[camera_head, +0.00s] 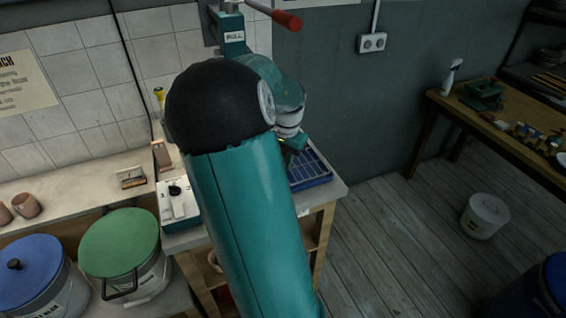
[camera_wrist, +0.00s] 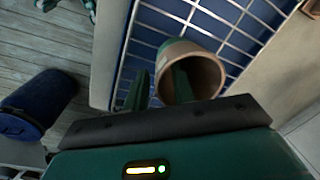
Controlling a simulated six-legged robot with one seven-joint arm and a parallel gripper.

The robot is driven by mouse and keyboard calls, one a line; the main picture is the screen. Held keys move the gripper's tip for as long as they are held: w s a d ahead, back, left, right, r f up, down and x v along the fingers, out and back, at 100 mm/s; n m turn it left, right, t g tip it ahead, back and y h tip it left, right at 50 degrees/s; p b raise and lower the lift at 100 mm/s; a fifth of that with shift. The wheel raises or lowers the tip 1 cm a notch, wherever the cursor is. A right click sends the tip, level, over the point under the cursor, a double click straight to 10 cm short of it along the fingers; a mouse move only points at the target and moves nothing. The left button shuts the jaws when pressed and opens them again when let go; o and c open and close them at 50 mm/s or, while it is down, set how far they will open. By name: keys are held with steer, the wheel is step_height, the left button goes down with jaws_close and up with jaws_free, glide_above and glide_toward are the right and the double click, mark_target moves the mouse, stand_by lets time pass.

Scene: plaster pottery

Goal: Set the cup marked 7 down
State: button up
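A cup (camera_wrist: 207,64) with a tan rim and inside and a greenish outer side shows in the wrist view, at the white wire grid over a blue tray (camera_wrist: 228,18). No number can be read on it. My gripper (camera_wrist: 160,88) straddles the cup's near left wall, one finger inside the mouth and one outside. A gap shows between the outer finger and the wall, so the fingers look open. Whether the cup's base rests on the grid is hidden. In the head view the blue tray (camera_head: 312,172) lies beyond my arm; the cup cannot be made out.
A white box with a black knob (camera_head: 178,205) stands left of the tray. A green-lidded bucket (camera_head: 120,243) and a blue-lidded one (camera_head: 30,265) are at lower left. A red-handled lever (camera_head: 286,19) is above. Floor at right is mostly clear around a white bucket (camera_head: 485,215).

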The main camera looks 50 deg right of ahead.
steer(key=r, duration=0.6)
steer(key=shift+s, duration=0.3)
steer(key=w+a+r+n+t+y, duration=0.1)
steer(key=a+r+n, duration=0.25)
steer(key=a, duration=0.75)
steer(key=w+a+r+n+t, duration=0.15)
steer(key=a+n, duration=0.35)
steer(key=a, duration=0.6)
steer(key=s+a+r+n+t, duration=0.1)
steer(key=s+a+n, duration=0.2)
steer(key=a, duration=0.5)
steer(key=s+a+r+n+t+h, duration=0.1)
steer(key=s+a+n, duration=0.3)
steer(key=a, duration=0.5)
steer(key=shift+s+n, duration=0.2)
steer(key=shift+n, duration=0.65)
